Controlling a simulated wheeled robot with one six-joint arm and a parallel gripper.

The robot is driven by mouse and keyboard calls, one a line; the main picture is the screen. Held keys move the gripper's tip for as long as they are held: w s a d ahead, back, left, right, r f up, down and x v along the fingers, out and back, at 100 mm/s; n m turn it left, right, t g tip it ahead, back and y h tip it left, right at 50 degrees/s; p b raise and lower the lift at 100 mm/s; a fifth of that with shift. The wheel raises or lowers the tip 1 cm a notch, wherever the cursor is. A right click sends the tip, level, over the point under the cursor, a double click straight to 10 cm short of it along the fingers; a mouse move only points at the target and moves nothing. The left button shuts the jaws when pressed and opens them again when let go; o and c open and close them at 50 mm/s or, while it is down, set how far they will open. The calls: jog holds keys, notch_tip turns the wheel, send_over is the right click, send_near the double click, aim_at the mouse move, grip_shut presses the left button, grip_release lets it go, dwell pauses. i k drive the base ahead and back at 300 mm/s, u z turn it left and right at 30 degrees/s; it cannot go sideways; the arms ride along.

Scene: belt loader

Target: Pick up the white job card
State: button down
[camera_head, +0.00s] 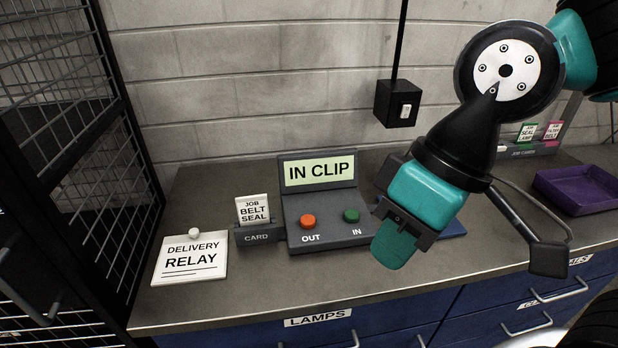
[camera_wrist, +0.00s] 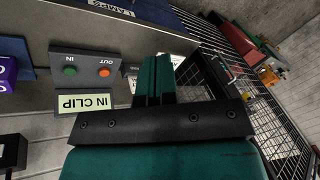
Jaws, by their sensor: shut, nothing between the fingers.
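The white job card (camera_head: 254,209), printed JOB BELT SEAL, stands upright in a dark holder marked CARD (camera_head: 258,237), at the left of the grey control box (camera_head: 326,232). The box has an orange OUT button (camera_head: 308,222) and a green IN button (camera_head: 351,216). Its display (camera_head: 319,170) reads IN CLIP. My gripper (camera_head: 393,246) is shut and empty, to the right of the box and apart from the card. In the wrist view, my shut teal fingers (camera_wrist: 153,80) hide most of the area beside the box, so the card is not clear there.
A white DELIVERY RELAY note (camera_head: 190,260) lies at the bench's left end. A black mesh cage (camera_head: 75,140) rises left of the bench. At the right are a purple tray (camera_head: 578,190) and a rack (camera_head: 528,150) with other job cards. A black switch box (camera_head: 398,103) hangs behind.

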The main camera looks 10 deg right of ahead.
aim_at(252, 210)
jog(key=k, duration=0.65)
jog(key=u, duration=0.6)
jog(key=i, duration=1.1)
jog(key=z, duration=0.35)
